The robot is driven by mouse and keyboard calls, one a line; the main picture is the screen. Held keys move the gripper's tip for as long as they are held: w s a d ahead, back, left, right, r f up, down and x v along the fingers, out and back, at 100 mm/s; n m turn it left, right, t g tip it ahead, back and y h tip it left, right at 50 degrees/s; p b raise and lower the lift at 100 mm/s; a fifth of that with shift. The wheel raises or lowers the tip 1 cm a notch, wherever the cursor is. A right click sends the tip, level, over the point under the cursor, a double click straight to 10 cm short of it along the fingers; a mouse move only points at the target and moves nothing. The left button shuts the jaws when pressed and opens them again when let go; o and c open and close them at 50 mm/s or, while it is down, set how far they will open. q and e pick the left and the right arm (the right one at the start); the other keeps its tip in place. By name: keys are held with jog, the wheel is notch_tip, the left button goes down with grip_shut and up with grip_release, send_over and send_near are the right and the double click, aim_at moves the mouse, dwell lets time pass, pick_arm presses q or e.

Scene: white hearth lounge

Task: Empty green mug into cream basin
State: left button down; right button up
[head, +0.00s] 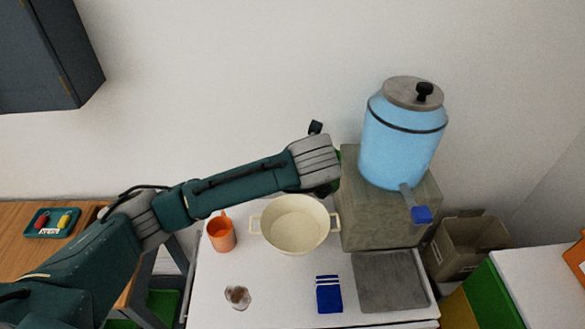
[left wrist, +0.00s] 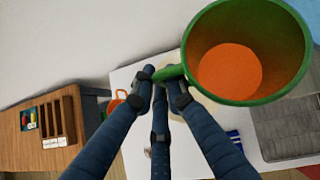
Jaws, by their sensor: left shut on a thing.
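My left gripper (left wrist: 167,78) is shut on the handle of the green mug (left wrist: 268,45), seen in the left wrist view. I look into the mug's mouth; an orange round surface fills its bottom. In the head view only a green sliver of the mug (head: 338,157) shows behind my wrist, and my fingers are mostly hidden. The cream basin (head: 295,223) stands on the white table, with two side handles. It looks empty. My left wrist is above and behind its far right rim. My right gripper is in neither view.
An orange mug (head: 221,232) stands left of the basin. A blue dispenser (head: 402,140) on a grey block (head: 385,222) stands close on the right.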

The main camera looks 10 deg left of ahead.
pick_arm(q)
jog(key=shift+r+p, duration=0.1)
jog(key=shift+p, duration=0.2)
jog(key=shift+d+h+p, duration=0.15)
jog(key=shift+h+p, duration=0.25)
jog(key=shift+p, duration=0.15)
jog(key=shift+s+d+f+n+h+p, duration=0.15)
jog(key=shift+f+n+h+p, duration=0.2)
jog(key=shift+p, duration=0.35)
jog(key=d+f+n+g+h+b, duration=0.1)
jog(key=d+f+h+b, duration=0.1)
jog(key=f+h, duration=0.3)
jog(key=d+f+n+g+h+b, duration=0.1)
jog(key=d+f+n+h+b, duration=0.1)
jog(key=f+h, duration=0.3)
jog(key=shift+d+f+g+b, duration=0.35)
jog(key=shift+f+b, duration=0.55)
jog(key=shift+f, duration=0.2)
dwell(2.3)
